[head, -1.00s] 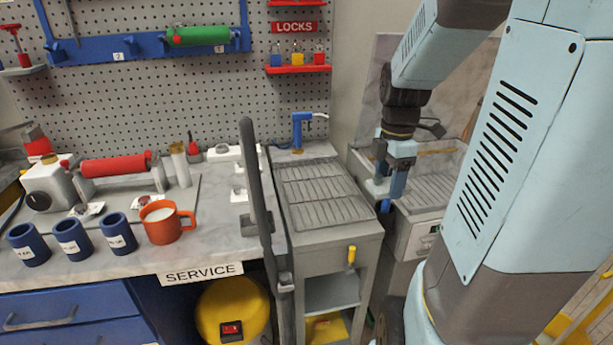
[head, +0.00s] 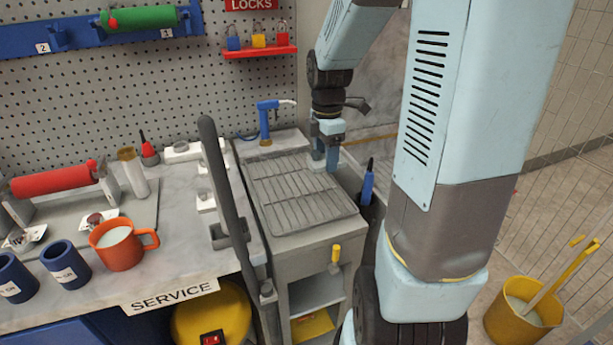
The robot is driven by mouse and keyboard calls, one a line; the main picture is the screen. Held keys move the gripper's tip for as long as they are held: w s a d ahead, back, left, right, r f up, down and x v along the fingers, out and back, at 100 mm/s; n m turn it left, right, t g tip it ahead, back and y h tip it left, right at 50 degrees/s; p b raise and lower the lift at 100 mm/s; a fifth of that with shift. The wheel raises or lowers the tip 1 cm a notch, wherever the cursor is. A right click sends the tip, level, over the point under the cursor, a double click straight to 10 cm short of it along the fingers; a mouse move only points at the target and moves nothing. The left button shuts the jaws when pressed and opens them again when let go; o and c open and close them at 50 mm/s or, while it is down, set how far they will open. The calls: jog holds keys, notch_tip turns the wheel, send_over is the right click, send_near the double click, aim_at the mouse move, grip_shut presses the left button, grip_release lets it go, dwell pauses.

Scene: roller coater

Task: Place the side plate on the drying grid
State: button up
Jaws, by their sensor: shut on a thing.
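The drying grid (head: 300,197) is a dark wire rack lying flat on top of a grey stand. My gripper (head: 325,164) points down at the grid's right rear corner. It is shut on a small pale grey piece, seemingly the side plate (head: 318,167), mostly hidden by the fingers. I cannot tell whether the plate touches the grid or hangs just above it.
A blue tool (head: 367,184) is at the stand's right. A yellow bucket (head: 522,310) stands on the floor.

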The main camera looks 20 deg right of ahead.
send_over(307, 185)
notch_tip(307, 185, down, 6)
jog(key=shift+a+f, duration=0.1)
jog(key=shift+f, duration=1.65)
jog(key=shift+f, duration=0.1)
jog(key=o, duration=1.3)
jog(key=shift+c, duration=0.2)
